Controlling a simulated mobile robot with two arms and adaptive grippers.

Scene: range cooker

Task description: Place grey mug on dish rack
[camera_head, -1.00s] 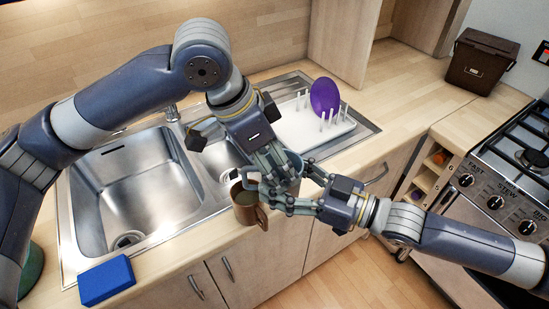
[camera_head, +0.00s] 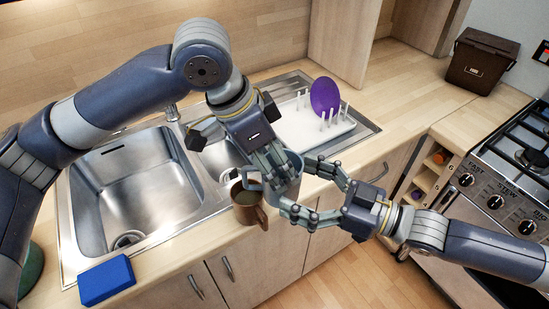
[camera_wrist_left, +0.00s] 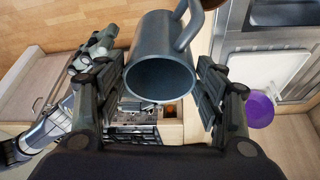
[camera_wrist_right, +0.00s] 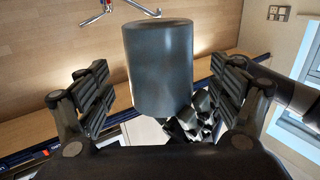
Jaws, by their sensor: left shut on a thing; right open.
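The grey mug (camera_wrist_left: 160,70) is in my left gripper (camera_wrist_left: 165,95), whose fingers close on both sides of it. In the head view the mug (camera_head: 291,172) is partly hidden by the left fingers (camera_head: 278,172), above the counter's front edge. My right gripper (camera_head: 312,190) is open, its fingers spread to the right of the mug. In the right wrist view the mug (camera_wrist_right: 160,70) is beyond and between the open right fingers (camera_wrist_right: 160,100), with gaps at both sides. The white dish rack (camera_head: 290,128) with pegs stands behind the left gripper, by the sink.
A purple plate (camera_head: 324,96) stands in the rack. A brown mug (camera_head: 245,204) is on the counter close to the grey mug. A blue sponge (camera_head: 106,280) lies at the front left, beside the sink (camera_head: 140,190). The hob (camera_head: 520,150) is at right.

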